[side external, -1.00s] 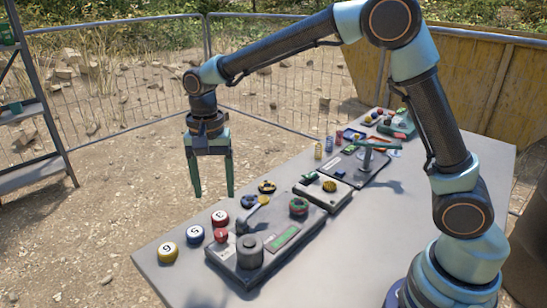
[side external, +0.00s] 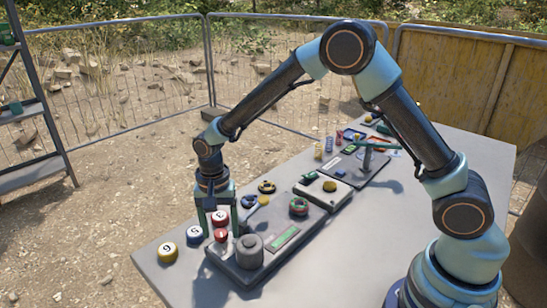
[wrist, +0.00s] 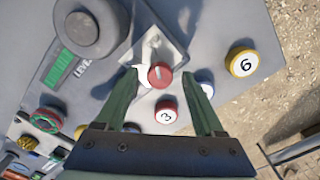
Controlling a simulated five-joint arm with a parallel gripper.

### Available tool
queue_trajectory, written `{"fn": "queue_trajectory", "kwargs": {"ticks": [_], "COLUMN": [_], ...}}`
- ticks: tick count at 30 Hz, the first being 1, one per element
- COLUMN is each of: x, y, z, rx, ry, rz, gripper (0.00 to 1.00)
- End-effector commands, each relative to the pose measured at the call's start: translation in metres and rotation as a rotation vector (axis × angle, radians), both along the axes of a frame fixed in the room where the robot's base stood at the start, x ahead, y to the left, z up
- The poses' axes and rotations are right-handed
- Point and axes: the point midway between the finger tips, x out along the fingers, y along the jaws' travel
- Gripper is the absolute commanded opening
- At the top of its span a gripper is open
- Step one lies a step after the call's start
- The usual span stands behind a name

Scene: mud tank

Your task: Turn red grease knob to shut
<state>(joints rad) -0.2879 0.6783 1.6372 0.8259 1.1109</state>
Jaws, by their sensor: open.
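A red round piece marked 1 (side external: 221,236) is at the left end of the grey panel. It also shows in the wrist view (wrist: 160,75), between the fingertips. My gripper (side external: 219,233) is open and points down around it; the wrist view shows gaps on both sides of the piece (wrist: 160,73). A knob with red and green on it (side external: 299,206) stands on the panel's right part and shows at the left of the wrist view (wrist: 46,121). I cannot tell from any label which is the grease knob.
A large grey round cap (side external: 249,251) and a green level gauge (side external: 286,238) are on the panel close by. Loose round pieces, yellow 6 (side external: 167,252), blue 5 (side external: 195,234) and red 3 (side external: 220,217), lie beside it. More panels and small parts extend toward the back right.

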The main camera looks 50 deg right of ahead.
Motion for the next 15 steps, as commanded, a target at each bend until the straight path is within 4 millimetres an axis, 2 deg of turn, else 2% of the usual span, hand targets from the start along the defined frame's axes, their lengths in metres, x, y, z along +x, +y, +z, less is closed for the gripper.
{"fn": "queue_trajectory", "kwargs": {"ticks": [3, 4, 8, 9, 15], "x": [-0.0001, -0.0001, 0.0000, 0.0000, 0.0000], "y": [-0.0001, 0.0000, 0.0000, 0.0000, 0.0000], "z": [0.0000, 0.0001, 0.0002, 0.0002, 0.0004], "rx": [0.000, 0.000, 0.000, 0.000, 0.000], "ry": [0.000, 0.000, 0.000, 0.000, 0.000], "rz": [0.000, 0.000, 0.000, 0.000, 0.005], "gripper": [0.70, 0.66, 0.17, 0.01, 0.00]}}
